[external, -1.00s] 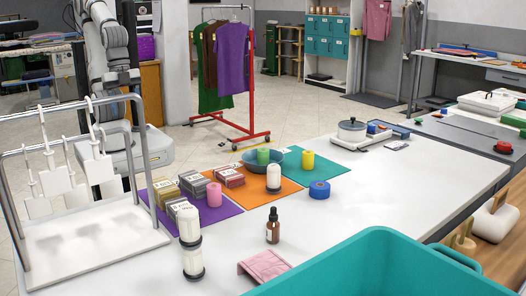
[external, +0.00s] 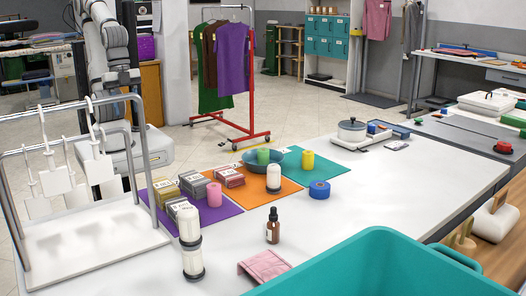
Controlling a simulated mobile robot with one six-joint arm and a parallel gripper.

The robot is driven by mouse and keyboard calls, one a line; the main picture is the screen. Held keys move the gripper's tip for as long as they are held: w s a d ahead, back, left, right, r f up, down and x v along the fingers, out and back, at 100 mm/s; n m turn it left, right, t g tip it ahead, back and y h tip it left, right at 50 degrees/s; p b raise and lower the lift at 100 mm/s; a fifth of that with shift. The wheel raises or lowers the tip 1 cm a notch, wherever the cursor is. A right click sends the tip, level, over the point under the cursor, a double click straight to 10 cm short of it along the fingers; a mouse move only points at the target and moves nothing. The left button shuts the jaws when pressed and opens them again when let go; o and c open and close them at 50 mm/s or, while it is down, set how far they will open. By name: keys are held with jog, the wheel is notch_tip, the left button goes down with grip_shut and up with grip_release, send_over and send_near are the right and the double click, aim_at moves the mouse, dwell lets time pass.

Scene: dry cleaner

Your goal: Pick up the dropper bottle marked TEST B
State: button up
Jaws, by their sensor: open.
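An amber dropper bottle (external: 273,232) with a black top stands upright on the white table, right of the stacked white cylinders and behind the teal bin. It has a pale label, but the writing is too small to read, so I cannot tell whether it says TEST B. I see no other amber dropper bottle. My arm (external: 107,40) stands at the far left, behind the hanging rack and well away from the bottle. I cannot make out my gripper; the jaws do not show.
White cylinders (external: 193,262) stand left of the bottle. Boxes and spools sit on the coloured mats behind.

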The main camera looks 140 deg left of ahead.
jog(key=w+a+r+n+b, duration=0.1)
jog(key=w+a+r, duration=0.15)
jog(key=w, duration=1.25)
jog(key=n+t+y+b, duration=0.2)
jog(key=n+t+b, duration=0.1)
send_near(275, 215)
jog(key=x, duration=0.3)
jog(key=shift+a, duration=0.1)
jog(key=shift+n, duration=0.3)
jog(key=p+x, duration=0.1)
jog(key=x, duration=0.7)
jog(key=shift+s+a+f, duration=0.1)
jog(key=shift+s, duration=0.1)
grip_shut()
